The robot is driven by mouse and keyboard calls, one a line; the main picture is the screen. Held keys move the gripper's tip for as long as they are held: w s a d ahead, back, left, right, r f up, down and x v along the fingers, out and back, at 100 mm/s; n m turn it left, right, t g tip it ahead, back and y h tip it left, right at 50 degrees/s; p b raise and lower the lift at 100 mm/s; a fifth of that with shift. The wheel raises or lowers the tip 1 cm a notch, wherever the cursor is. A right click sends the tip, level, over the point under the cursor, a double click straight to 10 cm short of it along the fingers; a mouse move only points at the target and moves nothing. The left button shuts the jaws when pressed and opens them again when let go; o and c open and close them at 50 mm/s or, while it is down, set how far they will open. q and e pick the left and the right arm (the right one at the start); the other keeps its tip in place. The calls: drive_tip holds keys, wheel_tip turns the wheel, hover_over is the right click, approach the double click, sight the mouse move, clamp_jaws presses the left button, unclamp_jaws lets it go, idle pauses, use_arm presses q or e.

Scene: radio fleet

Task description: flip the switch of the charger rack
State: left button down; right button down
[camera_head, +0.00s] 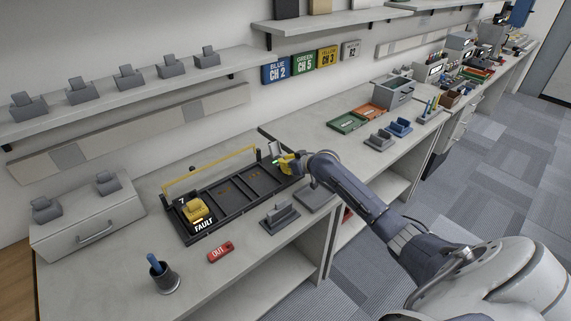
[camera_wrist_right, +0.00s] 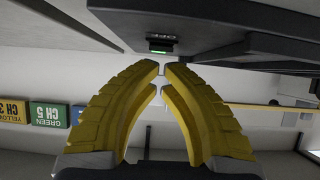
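The charger rack (camera_head: 232,196) is a long black tray with several compartments on the bench, with a yellow rail along its back. A yellow radio sits in its left compartment beside a FAULT label. A small green-lit part (camera_head: 276,161) is at the rack's right end. In the right wrist view a small dark block with a green light (camera_wrist_right: 160,45) shows just beyond the fingertips; I cannot make out the switch lever. My right gripper (camera_head: 284,162) is at the rack's right end, its yellow fingertips (camera_wrist_right: 162,69) almost together with nothing between them. My left gripper is not in view.
A red OUT tag (camera_head: 221,251) and a dark cup (camera_head: 164,279) are in front of the rack. A grey stand (camera_head: 280,217) is at its front right. A drawer box (camera_head: 90,222) is to the left. Shelves run along the wall above.

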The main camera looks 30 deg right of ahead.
drive_tip(key=shift+s+f, duration=0.1)
drive_tip(key=shift+f, duration=0.1)
idle(0.3)
drive_tip(key=shift+s+d+f, duration=0.15)
drive_tip(key=shift+s+f, duration=0.15)
drive_tip(key=shift+f, duration=0.15)
drive_tip(key=shift+w, duration=0.2)
drive_tip(key=shift+w+a+r, duration=0.2)
drive_tip(key=shift+w, duration=0.35)
drive_tip(key=shift+r, duration=0.15)
drive_tip(key=shift+r, duration=0.3)
wheel_tip(320, 180, up, 4)
drive_tip(key=shift+f, duration=0.25)
drive_tip(key=s+d+r, duration=0.1)
drive_tip(key=s+r, duration=0.1)
drive_tip(key=s, duration=0.7)
drive_tip(key=shift+s+d+r, duration=0.15)
drive_tip(key=shift+s+d, duration=0.05)
